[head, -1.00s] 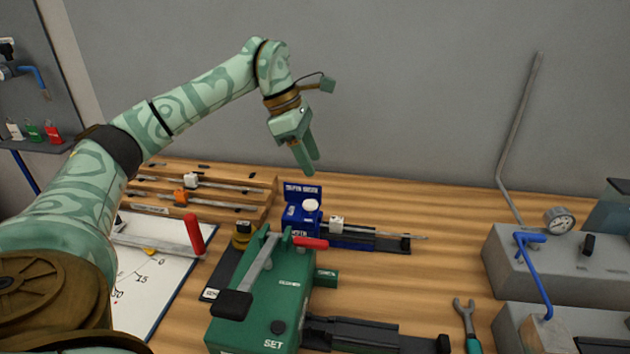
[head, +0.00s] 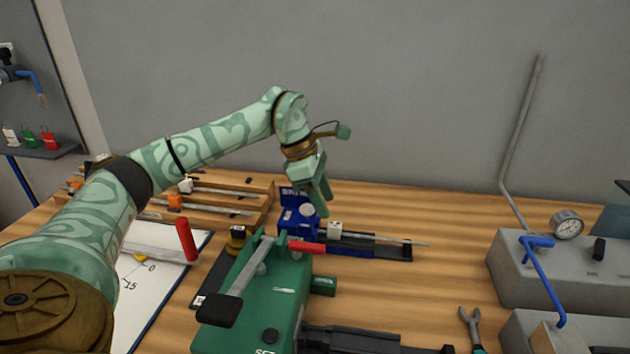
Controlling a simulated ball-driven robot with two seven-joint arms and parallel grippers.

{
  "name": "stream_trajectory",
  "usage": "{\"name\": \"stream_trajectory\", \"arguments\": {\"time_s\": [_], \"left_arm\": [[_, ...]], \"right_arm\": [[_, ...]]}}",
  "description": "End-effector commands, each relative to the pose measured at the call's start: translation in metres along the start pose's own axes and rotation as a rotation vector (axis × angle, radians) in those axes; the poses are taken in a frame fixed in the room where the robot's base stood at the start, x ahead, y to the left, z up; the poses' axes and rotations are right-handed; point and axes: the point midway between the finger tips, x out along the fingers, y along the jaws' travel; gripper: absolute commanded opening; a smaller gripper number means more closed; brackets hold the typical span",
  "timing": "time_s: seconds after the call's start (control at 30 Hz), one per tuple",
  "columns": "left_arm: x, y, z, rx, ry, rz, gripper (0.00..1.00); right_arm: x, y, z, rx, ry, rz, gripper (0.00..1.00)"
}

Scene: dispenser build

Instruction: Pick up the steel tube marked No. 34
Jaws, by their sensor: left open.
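A thin steel tube (head: 385,239) with a white tag (head: 334,229) lies in the blue device (head: 299,222), its end sticking out to the right. More steel tubes (head: 228,209) lie in the wooden rack (head: 257,187) at the left, one with a white tag (head: 186,185) and one with an orange tag (head: 175,202). The tag numbers are too small to read, so I cannot tell which tube is No. 34. My left gripper (head: 321,207) is open and empty, pointing down, and appears just above the blue device and its white tag. My right gripper is out of view.
A white board (head: 150,290) lies at the left. Bare wood lies between.

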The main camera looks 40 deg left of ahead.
Motion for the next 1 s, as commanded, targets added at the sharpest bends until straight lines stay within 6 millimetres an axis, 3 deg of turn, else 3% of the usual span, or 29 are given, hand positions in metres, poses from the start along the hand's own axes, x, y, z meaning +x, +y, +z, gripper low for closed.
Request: {"name": "stream_trajectory", "arguments": {"time_s": [0.1,0.33,0.8,0.83,1.0], "left_arm": [[0.027,0.000,-0.002,-0.001,0.002,-0.003,0.45],[0.059,0.000,-0.001,-0.001,0.001,-0.001,0.45],[0.068,0.000,0.000,0.000,0.000,0.001,0.45],[0.068,0.000,0.000,0.000,0.000,0.001,0.43],[0.068,0.000,0.000,0.000,0.000,0.001,0.00]], "right_arm": [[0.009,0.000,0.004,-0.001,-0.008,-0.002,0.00],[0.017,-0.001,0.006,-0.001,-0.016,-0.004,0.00],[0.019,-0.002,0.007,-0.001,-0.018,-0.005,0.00],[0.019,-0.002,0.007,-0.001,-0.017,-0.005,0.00],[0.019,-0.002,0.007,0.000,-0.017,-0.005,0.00]]}}
